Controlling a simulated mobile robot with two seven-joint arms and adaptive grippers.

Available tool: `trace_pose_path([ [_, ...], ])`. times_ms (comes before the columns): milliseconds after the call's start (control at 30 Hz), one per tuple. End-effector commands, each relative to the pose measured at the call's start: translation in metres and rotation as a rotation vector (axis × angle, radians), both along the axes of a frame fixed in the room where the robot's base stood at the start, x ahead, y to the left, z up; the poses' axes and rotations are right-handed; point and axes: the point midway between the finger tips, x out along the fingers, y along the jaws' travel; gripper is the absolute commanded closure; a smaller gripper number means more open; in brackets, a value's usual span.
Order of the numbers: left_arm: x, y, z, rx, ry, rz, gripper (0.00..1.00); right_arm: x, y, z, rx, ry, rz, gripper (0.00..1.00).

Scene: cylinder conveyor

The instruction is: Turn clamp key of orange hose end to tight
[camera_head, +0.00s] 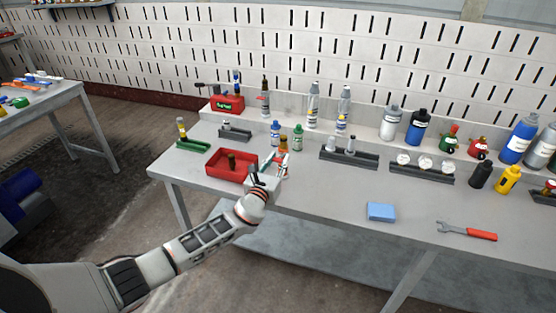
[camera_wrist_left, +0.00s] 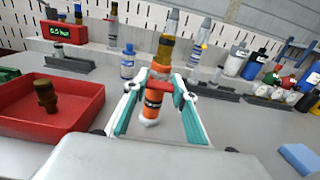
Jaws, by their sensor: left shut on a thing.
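The orange hose end (camera_wrist_left: 154,98) stands slightly tilted, with a brown fitting (camera_wrist_left: 165,48) at its top and a pale rim at its foot. A red clamp key (camera_wrist_left: 163,86) crosses its middle. My left gripper (camera_wrist_left: 160,80) has its teal fingers on either side, shut on the red key at the front of the hose end. In the head view my left gripper (camera_head: 280,165) is just right of the red tray, with the brown fitting (camera_head: 283,142) showing behind it. The fingers partly hide the contact. My right gripper is not in view.
The red tray (camera_head: 215,172) holds a brown fitting (camera_head: 231,161). Green and blue-white bottles stand behind the gripper. A red box with a green display (camera_head: 226,104) is at the back left. A blue block (camera_head: 381,211) and a wrench (camera_head: 467,231) lie right, with bare tabletop between.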

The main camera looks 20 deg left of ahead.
Motion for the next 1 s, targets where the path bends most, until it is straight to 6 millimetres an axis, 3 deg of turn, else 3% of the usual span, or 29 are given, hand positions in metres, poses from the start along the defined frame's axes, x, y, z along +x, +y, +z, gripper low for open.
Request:
trace_pose_path([
  [500,-0.0003,0.0005,-0.0012,0.019,0.001,0.000,0.95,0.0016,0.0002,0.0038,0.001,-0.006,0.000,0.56],
  [533,-0.0003,0.0005,-0.0012,0.019,0.001,0.000,0.69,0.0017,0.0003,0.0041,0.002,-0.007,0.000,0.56],
  [600,-0.0003,0.0005,-0.0012,0.019,0.001,0.000,0.56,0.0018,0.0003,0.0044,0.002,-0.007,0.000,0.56],
  [1000,-0.0035,0.0002,-0.0007,0.017,-0.001,0.000,0.56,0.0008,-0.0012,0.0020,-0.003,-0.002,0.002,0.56],
])
